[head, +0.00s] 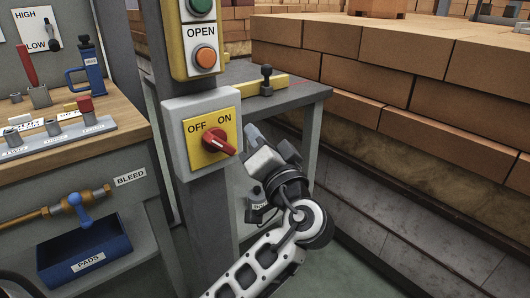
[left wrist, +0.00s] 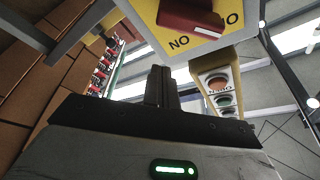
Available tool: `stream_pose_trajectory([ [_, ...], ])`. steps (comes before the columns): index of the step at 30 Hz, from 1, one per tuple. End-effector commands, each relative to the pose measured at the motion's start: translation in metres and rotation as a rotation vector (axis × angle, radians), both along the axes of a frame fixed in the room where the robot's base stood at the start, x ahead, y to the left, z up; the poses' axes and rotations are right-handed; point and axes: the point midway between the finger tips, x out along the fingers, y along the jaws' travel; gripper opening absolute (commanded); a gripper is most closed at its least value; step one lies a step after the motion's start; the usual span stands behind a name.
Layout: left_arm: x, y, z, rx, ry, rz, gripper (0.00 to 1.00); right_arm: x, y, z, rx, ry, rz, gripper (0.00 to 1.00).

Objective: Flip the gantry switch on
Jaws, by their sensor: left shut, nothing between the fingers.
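The gantry switch is a red rotary knob (head: 218,142) on a yellow plate (head: 192,147) marked OFF and ON, fixed to a grey box on a post. Its handle lies slanted, one end reaching right and slightly down below the word ON. My left gripper (head: 256,138) is just right of the plate, close to the handle's right end. I cannot tell whether it touches. In the left wrist view, its shut, empty fingers (left wrist: 160,86) are below the upside-down yellow plate (left wrist: 172,42) and the red knob (left wrist: 192,14). My right gripper is not in view.
Above the switch is a yellow button panel (head: 202,64) with a green and an orange button, labelled OPEN. A grey table (head: 300,92) stands behind my gripper. Brick stacks (head: 390,85) fill the right. A wooden bench (head: 60,150) with levers stands left, a blue PADS bin (head: 90,248) below.

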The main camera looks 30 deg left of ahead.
Motion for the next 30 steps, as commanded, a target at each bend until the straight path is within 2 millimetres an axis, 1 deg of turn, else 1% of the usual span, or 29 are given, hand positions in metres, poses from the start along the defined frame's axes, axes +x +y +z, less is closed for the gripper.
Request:
stream_pose_trajectory([
  [1, 0.006, 0.009, 0.004, 0.004, -0.002, 0.003, 0.0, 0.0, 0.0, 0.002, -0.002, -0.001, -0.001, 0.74],
  [3, 0.014, 0.02, 0.008, 0.003, -0.002, 0.002, 0.0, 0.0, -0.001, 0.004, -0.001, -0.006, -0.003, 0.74],
  [4, 0.015, 0.023, 0.005, 0.003, 0.001, 0.001, 0.0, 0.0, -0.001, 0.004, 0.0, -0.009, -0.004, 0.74],
  [6, 0.004, 0.024, -0.008, 0.004, 0.006, 0.0, 0.0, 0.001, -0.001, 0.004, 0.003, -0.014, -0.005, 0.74],
  [12, -0.009, 0.029, -0.021, 0.001, 0.003, 0.0, 0.0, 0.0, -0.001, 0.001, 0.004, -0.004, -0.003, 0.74],
  [22, -0.012, 0.03, -0.023, 0.0, 0.001, 0.0, 0.0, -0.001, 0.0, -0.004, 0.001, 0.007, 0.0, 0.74],
  [30, -0.009, 0.031, -0.022, 0.007, 0.019, 0.003, 0.0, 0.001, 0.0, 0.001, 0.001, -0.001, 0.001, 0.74],
])
